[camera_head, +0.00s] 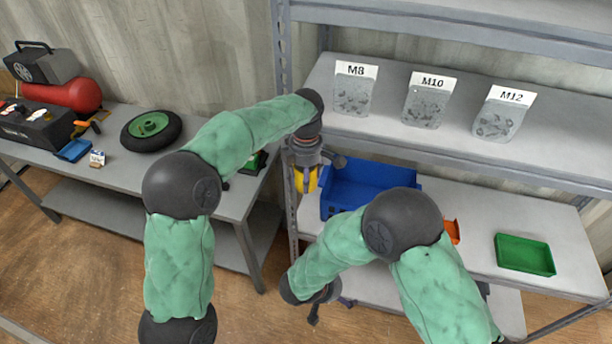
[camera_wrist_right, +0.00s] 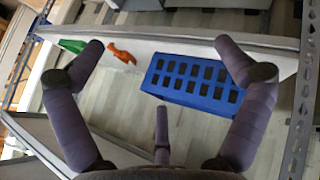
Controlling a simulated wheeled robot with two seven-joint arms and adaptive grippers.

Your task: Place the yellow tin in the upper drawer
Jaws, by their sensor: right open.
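The yellow tin (camera_head: 312,180) shows below my left gripper (camera_head: 305,172) in the head view, beside the left end of the shelf rack. The dark fingers partly cover it, and the gripper appears shut on it, holding it upright or nearly so. My right gripper (camera_head: 328,306) is low in front of the rack, partly hidden by my arm. In the right wrist view my right gripper (camera_wrist_right: 160,48) has its fingers spread wide with nothing between them. I cannot make out an upper drawer in either view.
A blue bin (camera_head: 368,186) stands on the rack's middle shelf, with a green tray (camera_head: 525,254) and an orange object (camera_head: 452,231) to its right. Bins marked M8 (camera_head: 352,100), M10 (camera_head: 424,108) and M12 (camera_head: 497,121) line the shelf above. A workbench (camera_head: 107,167) holds a wheel (camera_head: 151,130).

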